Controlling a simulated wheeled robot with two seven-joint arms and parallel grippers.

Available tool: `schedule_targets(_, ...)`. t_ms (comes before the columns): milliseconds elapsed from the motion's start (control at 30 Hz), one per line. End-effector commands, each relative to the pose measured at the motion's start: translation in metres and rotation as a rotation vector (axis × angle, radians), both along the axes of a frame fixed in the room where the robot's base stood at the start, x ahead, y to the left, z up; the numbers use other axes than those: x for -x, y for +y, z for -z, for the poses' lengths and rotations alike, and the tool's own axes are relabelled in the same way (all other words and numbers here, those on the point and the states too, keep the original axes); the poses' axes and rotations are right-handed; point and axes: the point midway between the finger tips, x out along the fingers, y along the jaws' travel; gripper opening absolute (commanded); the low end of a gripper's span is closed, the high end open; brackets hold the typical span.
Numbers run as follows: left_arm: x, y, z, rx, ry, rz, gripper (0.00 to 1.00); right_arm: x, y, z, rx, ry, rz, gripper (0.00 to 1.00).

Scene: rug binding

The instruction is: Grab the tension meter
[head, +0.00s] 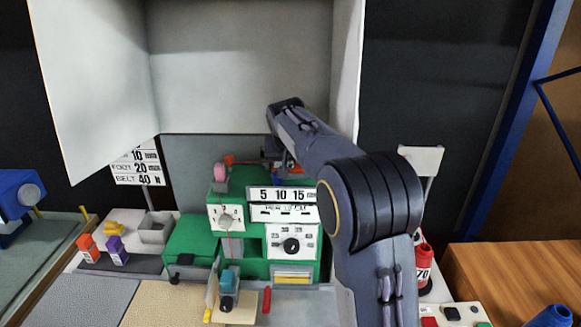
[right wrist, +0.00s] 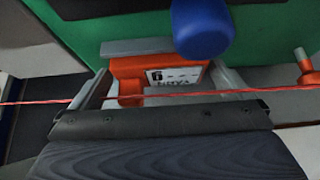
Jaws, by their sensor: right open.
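An orange block with a white numbered face, which looks like the tension meter (right wrist: 130,70), shows in the right wrist view against a green surface. My right gripper (right wrist: 165,95) is open, with a grey finger on either side of the orange block. I cannot tell whether the fingers touch it. In the head view my right gripper (head: 271,156) is above the back of the green machine, small and partly hidden by my arm. My left gripper is not in view.
A red thread (right wrist: 60,102) runs across in front of the orange block. A blue rounded part (right wrist: 200,28) hangs close above it. The green machine (head: 190,246) stands below, with a white panel (head: 240,60) behind. A grey bin (head: 156,229) stands left.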

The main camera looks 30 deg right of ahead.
Motion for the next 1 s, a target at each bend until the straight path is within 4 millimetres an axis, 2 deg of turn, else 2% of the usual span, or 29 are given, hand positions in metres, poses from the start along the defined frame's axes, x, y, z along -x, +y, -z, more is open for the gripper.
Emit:
schedule_targets(100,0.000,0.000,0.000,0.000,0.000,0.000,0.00,0.000,0.000,0.000,0.000,0.000,0.000,0.97)
schedule_targets(400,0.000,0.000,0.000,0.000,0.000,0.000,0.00,0.000,0.000,-0.001,0.000,0.000,0.000,0.58)
schedule_targets(467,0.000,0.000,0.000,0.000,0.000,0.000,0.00,0.000,0.000,-0.001,0.000,-0.001,-0.001,0.54)
schedule_targets(767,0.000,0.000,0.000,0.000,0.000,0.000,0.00,0.000,0.000,-0.007,0.000,-0.002,0.000,0.54)
schedule_targets(967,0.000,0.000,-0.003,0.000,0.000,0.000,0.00,0.000,0.000,-0.034,-0.002,-0.004,0.000,0.54)
schedule_targets(1000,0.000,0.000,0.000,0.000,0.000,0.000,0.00,0.004,0.006,-0.040,-0.004,-0.004,-0.005,0.54)
